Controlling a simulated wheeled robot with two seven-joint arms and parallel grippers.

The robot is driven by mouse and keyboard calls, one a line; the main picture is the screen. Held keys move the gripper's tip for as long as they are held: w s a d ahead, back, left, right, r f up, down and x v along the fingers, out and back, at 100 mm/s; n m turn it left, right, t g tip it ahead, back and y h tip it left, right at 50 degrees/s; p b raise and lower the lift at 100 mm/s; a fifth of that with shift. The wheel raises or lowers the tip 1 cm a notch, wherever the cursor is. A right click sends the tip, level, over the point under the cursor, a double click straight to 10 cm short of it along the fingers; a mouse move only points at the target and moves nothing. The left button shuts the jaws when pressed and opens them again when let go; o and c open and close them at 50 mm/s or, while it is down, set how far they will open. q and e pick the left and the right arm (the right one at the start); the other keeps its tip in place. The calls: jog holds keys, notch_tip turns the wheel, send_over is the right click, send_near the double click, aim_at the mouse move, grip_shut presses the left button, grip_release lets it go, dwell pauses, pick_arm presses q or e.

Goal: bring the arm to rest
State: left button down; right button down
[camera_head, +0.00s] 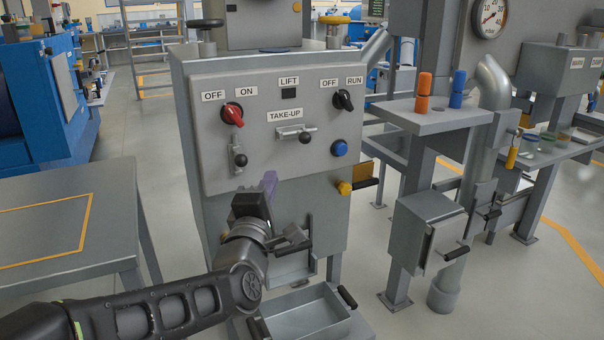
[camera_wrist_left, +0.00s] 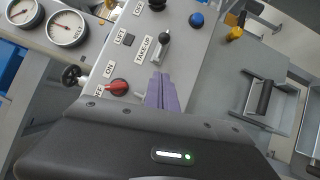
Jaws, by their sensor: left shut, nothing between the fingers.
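My left arm comes in from the lower left in the head view. Its gripper (camera_head: 268,184) has purple fingers and stands in front of the lower part of the grey control panel (camera_head: 215,165). The fingers also show in the left wrist view (camera_wrist_left: 161,92), shut together with nothing between them. They appear apart from the panel, below the TAKE-UP latch (camera_head: 294,133). My right gripper is not in view.
The panel carries a red knob (camera_head: 232,115), a black knob (camera_head: 344,100), a lever (camera_head: 239,158) and a blue button (camera_head: 339,148). Below is an open tray (camera_head: 300,315). A grey table (camera_head: 60,215) stands left; a handled box (camera_head: 428,230) stands right.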

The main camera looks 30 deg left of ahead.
pick_arm(q)
jog(key=w+d+f+m+g+h, duration=0.1)
jog(key=d+f+m+g+h, duration=0.35)
jog(key=f, duration=0.65)
jog(key=w+d+f+m+g+h, duration=0.1)
jog(key=d+f+m, duration=0.5)
jog(key=f, duration=0.5)
jog(key=w+d+f+m+g+h, duration=0.1)
jog(key=d+f+m+g+h, duration=0.2)
jog(key=f+m, duration=0.5)
jog(key=s+d+f+m+g+h, duration=0.1)
jog(key=s+d+f+g, duration=0.2)
jog(key=s+d+f, duration=0.35)
jog(key=s+d+f+m+g+h, duration=0.1)
jog(key=s+d+f+g, duration=0.15)
jog(key=s+f, duration=0.75)
jog(key=s+d+f+m+g+h, duration=0.1)
jog(key=s+d+f+g, duration=0.35)
jog(key=f, duration=0.75)
jog(key=s+d+r+p, duration=0.1)
jog(key=s+r+p, duration=0.1)
jog(key=r+p, duration=1.1)
jog(key=s+d+r+t+p, duration=0.1)
jog(key=s+d+r+p, duration=0.1)
jog(key=r+p, duration=1.1)
jog(key=shift+d+r+m+p, duration=0.15)
jog(key=shift+r+m+p, duration=0.25)
jog(key=shift+p, duration=0.2)
